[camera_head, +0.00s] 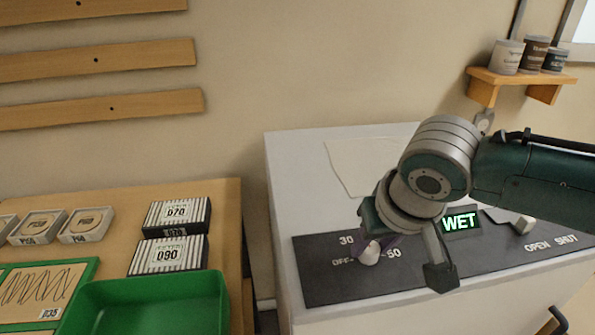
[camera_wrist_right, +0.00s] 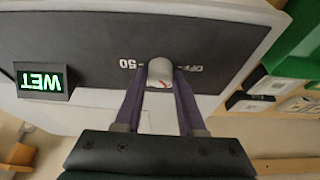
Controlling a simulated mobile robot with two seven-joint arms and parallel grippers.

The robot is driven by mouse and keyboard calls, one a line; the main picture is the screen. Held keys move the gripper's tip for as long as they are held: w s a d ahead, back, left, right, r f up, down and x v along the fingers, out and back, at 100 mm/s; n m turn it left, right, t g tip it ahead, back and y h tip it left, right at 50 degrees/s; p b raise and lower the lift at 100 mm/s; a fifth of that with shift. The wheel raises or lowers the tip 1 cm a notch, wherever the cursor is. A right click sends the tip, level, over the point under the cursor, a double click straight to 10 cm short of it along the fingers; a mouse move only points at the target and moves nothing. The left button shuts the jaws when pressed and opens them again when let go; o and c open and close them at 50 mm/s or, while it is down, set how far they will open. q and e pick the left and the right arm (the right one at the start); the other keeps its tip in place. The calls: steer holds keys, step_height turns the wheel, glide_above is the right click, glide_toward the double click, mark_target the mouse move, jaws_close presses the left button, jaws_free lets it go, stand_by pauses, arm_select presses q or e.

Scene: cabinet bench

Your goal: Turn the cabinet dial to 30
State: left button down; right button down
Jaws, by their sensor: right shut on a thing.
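The cabinet dial (camera_head: 370,254) is a pale knob on the dark panel (camera_head: 330,285) of the white cabinet. The labels 30, OFF and 50 stand around it. In the wrist view the dial (camera_wrist_right: 160,73) shows between the purple fingers, with a small red mark on its end. I cannot tell which label the mark points at. My right gripper (camera_head: 372,245) is shut on the dial; its fingers (camera_wrist_right: 159,80) lie on either side of it. The wrist hides part of the panel in the head view. My left gripper is not in view.
A lit green WET display (camera_head: 460,222) and a switch (camera_head: 523,224) by OPEN and SHUT sit right of the dial. A wooden bench at left holds a green bin (camera_head: 150,303) and striped boxes (camera_head: 168,255). A small shelf (camera_head: 520,80) holds cans.

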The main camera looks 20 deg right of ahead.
steer(key=shift+a+m+h+p, duration=0.1)
steer(key=shift+m+h+p, duration=0.3)
steer(key=shift+m+p, duration=0.55)
steer(key=shift+m, duration=0.45)
steer(key=c, duration=0.5)
jaws_free()
steer(key=p+v, duration=0.1)
steer(key=v, duration=0.9)
steer(key=shift+p, duration=0.3)
steer(key=shift+w, duration=0.15)
